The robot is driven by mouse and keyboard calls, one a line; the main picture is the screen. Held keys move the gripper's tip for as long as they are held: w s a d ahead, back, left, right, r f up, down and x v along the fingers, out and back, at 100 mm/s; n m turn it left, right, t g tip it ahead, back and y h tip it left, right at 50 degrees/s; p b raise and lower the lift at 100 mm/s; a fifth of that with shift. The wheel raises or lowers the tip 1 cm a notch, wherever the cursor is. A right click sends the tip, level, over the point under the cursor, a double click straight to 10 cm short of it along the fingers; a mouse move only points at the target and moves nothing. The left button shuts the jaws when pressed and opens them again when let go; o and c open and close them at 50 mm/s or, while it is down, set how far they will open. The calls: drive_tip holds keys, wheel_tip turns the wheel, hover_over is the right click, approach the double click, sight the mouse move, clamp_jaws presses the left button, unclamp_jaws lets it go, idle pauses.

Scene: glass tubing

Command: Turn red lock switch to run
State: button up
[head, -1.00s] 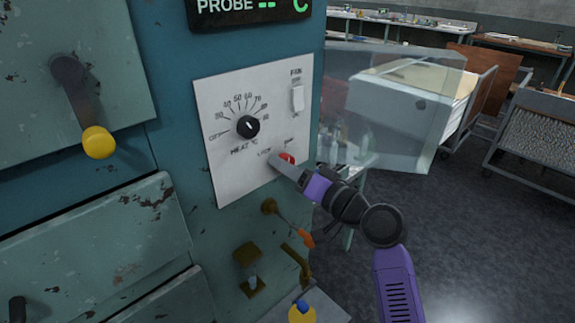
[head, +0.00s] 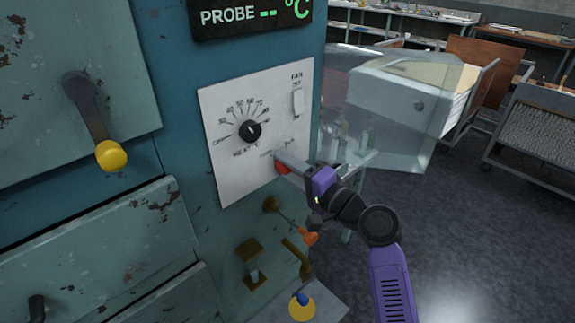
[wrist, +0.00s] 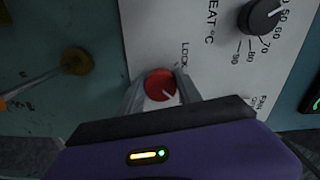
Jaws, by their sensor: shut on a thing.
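The red lock switch (head: 283,168) is a round knob low on the white control panel (head: 232,178). In the wrist view the red knob (wrist: 160,85) sits between the two grey fingers of my gripper (wrist: 162,92), with a white pointer line toward its lower right. The "LOCK" label is printed beside it; the run label is not readable there. My gripper (head: 288,165) is shut on the knob. In the head view its fingers cover part of the knob.
A black heat dial (head: 250,131) and a white fan switch (head: 298,102) are on the same panel. A rod with an orange tip (head: 309,238) projects below. A lever with a yellow knob (head: 111,155) is at the left. A clear pane stands to the right.

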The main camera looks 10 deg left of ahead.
idle(0.4)
drive_tip(key=o, duration=1.4)
drive_tip(key=shift+c, duration=0.2)
drive_tip(key=b+v, duration=0.1)
drive_tip(key=v, duration=0.7)
drive_tip(key=shift+w, duration=0.1)
